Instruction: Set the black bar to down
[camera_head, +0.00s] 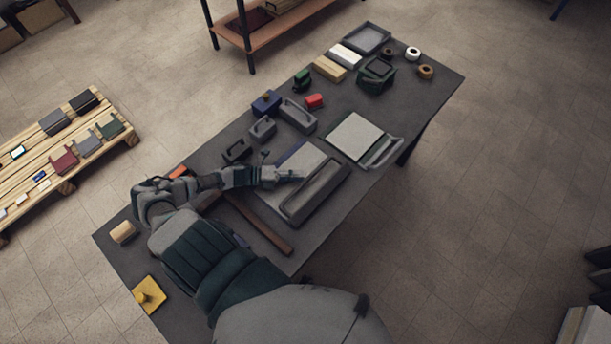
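A large light grey flat block (292,184) lies near the middle of the table, with a long dark grey bar-shaped frame (316,190) along its right side. This may be the black bar; I cannot tell for sure, nor whether it is up or down. A smaller black piece with a handle (237,150) stands to the upper left. Contact and finger opening are too small to tell. My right gripper is not in view.
The dark table (440,85) holds several small objects beyond the gripper. A white panel with a grey bar (355,136) lies to the right. A brown strip (258,223) and a yellow block (149,294) lie nearer. A wooden pallet (60,187) stands at left.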

